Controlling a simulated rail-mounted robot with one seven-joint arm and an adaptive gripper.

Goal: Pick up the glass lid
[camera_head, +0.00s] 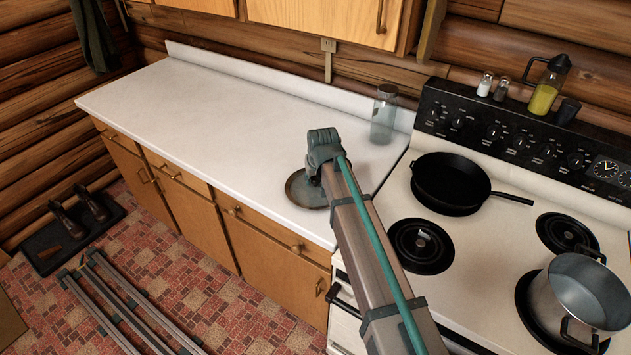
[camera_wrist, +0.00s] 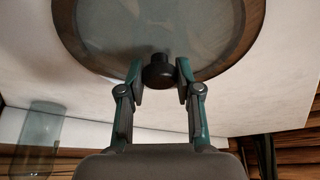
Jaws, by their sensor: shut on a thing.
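The glass lid (camera_head: 303,194) is a round, see-through disc with a brown rim, at the counter's right part near the stove. I cannot tell whether it rests on the counter or hangs just above it. In the wrist view the lid (camera_wrist: 150,28) fills the top, and its dark knob (camera_wrist: 158,72) sits between the two fingers. My gripper (camera_wrist: 161,80) is shut on the knob. In the head view my gripper (camera_head: 316,178) is over the lid, and my arm hides its right side.
A clear glass jar (camera_head: 383,116) stands at the back of the white counter (camera_head: 210,105). The stove at right holds a black skillet (camera_head: 450,183) and a steel pot (camera_head: 582,295). Shakers and an oil bottle (camera_head: 545,88) stand on the stove's back panel. The counter's left is clear.

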